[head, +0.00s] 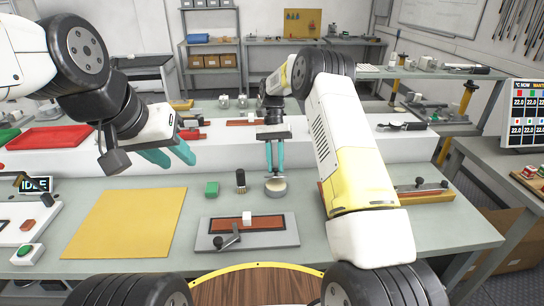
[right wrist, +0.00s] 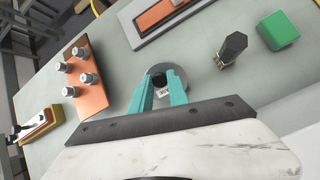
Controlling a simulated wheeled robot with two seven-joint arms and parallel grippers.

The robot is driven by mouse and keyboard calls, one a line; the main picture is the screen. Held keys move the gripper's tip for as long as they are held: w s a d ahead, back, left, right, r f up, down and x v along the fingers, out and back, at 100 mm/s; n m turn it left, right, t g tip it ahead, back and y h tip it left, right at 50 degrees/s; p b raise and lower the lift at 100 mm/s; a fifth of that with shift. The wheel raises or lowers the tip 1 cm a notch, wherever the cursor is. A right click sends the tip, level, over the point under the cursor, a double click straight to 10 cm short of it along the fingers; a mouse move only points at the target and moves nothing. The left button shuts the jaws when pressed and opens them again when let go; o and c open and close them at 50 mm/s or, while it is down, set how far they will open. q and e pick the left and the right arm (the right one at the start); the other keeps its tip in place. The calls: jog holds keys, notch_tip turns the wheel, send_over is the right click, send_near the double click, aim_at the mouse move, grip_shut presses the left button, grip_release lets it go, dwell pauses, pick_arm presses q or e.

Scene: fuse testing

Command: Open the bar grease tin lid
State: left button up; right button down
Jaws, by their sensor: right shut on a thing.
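The round grease tin (head: 276,193) is small and pale and stands on the front table, with a grey lid (head: 274,184) at its top. My right gripper (head: 275,174) points straight down over it, its teal fingers shut on the lid's knob. In the right wrist view the grey lid (right wrist: 182,72) shows around and behind the two fingertips (right wrist: 160,82), with a dark knob between them. I cannot tell whether the lid is seated or slightly raised. My left gripper (head: 172,158) is empty, its teal fingers apart, above the back of the yellow mat.
A green block (head: 212,188) and a dark-topped brush-like piece (head: 240,181) stand left of the tin. A grey fixture with a brown strip (head: 265,226) lies in front. A yellow mat (head: 125,225) covers the left. A copper plate with several metal posts (right wrist: 88,92) lies nearby.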

jog(key=c, duration=1.3)
grip_release()
jog(key=shift+o, duration=0.2)
jog(key=v, duration=0.8)
